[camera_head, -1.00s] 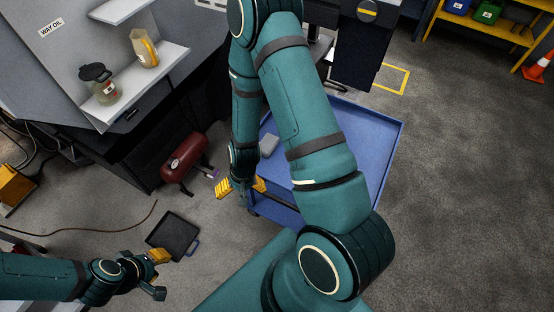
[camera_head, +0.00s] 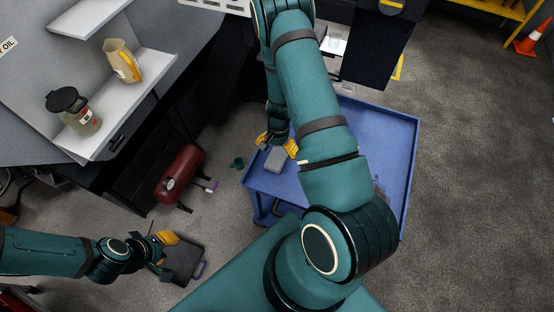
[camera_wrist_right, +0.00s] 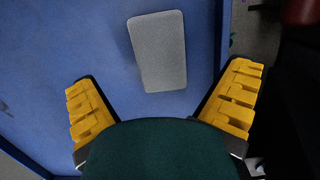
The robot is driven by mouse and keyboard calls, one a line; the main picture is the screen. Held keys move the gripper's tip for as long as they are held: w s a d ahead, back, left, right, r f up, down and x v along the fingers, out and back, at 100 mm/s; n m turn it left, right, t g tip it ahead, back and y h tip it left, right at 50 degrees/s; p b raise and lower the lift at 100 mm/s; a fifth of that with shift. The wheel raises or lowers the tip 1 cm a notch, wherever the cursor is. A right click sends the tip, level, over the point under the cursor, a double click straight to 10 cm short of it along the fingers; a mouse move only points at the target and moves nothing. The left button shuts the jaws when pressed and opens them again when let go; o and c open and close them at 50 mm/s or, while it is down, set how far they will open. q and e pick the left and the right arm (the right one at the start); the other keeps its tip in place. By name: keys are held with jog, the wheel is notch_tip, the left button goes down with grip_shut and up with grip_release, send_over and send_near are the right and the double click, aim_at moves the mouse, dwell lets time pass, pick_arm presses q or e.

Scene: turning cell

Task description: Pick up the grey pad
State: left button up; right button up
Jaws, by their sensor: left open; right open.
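The grey pad (camera_head: 274,160) lies flat on the blue cart (camera_head: 372,125) near its left edge. In the right wrist view the pad (camera_wrist_right: 158,50) lies ahead of the open fingers, between their lines and clear of both. My right gripper (camera_head: 277,146) is open and empty, close to the pad in the head view; it also shows in the right wrist view (camera_wrist_right: 164,108) with yellow fingers spread wide. My left gripper (camera_head: 163,252) is open and empty at the lower left, beside a dark tray on the floor.
The dark tray (camera_head: 184,262) has a blue handle. A red tank (camera_head: 180,172) stands left of the cart. A shelf (camera_head: 150,72) holds a yellowish jug (camera_head: 122,62) and a lidded jar (camera_head: 76,112). Floor right of the cart is free.

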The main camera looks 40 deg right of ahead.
aim_at(277, 157)
jog(key=shift+f+b, duration=0.7)
jog(key=shift+f, duration=2.05)
jog(key=c, duration=1)
